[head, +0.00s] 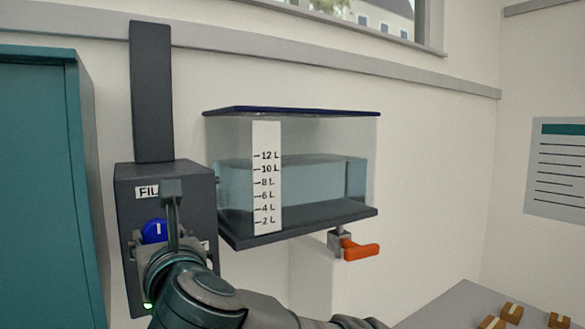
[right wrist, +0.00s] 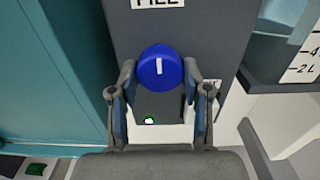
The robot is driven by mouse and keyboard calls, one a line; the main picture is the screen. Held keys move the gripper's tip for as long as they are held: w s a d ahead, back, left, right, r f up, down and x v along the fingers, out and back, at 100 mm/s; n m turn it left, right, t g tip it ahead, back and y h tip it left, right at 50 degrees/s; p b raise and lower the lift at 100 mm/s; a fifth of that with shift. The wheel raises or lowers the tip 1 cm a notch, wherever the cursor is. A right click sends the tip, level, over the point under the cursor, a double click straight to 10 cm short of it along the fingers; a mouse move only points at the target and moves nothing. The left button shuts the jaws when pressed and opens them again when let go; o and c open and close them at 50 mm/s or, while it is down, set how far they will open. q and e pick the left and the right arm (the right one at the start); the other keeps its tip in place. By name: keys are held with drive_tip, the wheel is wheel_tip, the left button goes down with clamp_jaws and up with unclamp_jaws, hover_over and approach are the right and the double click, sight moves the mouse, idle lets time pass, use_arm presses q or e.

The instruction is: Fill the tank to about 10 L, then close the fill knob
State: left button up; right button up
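The blue fill knob (head: 154,231) sits on the dark fill box (head: 190,187), with its white mark upright. It also shows in the right wrist view (right wrist: 160,67). My right gripper (right wrist: 160,76) has one finger on each side of the knob, very close to its rim. I cannot tell whether the fingers press on it. The clear tank (head: 325,180) holds bluish water whose surface stands near the 10 L mark, perhaps slightly above, on the white scale (head: 266,200). I see no stream of water. My left gripper is not in view.
An orange-handled valve (head: 360,250) hangs under the tank. A teal cabinet (head: 45,180) stands close on the left of the fill box. A grey table (head: 450,305) with several small brown boxes is at the lower right. A poster (head: 557,170) hangs on the right wall.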

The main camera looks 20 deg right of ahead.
drive_tip(key=o, duration=0.5)
drive_tip(key=shift+w+a, duration=0.1)
drive_tip(key=s+b, duration=0.1)
drive_tip(key=s, duration=0.1)
drive_tip(key=s+d+b, duration=0.1)
drive_tip(key=s+b, duration=0.1)
drive_tip(key=s, duration=0.1)
drive_tip(key=s+b, duration=0.1)
drive_tip(key=s, duration=0.2)
drive_tip(key=shift+d+r+b, duration=0.1)
drive_tip(key=shift+d+b, duration=0.25)
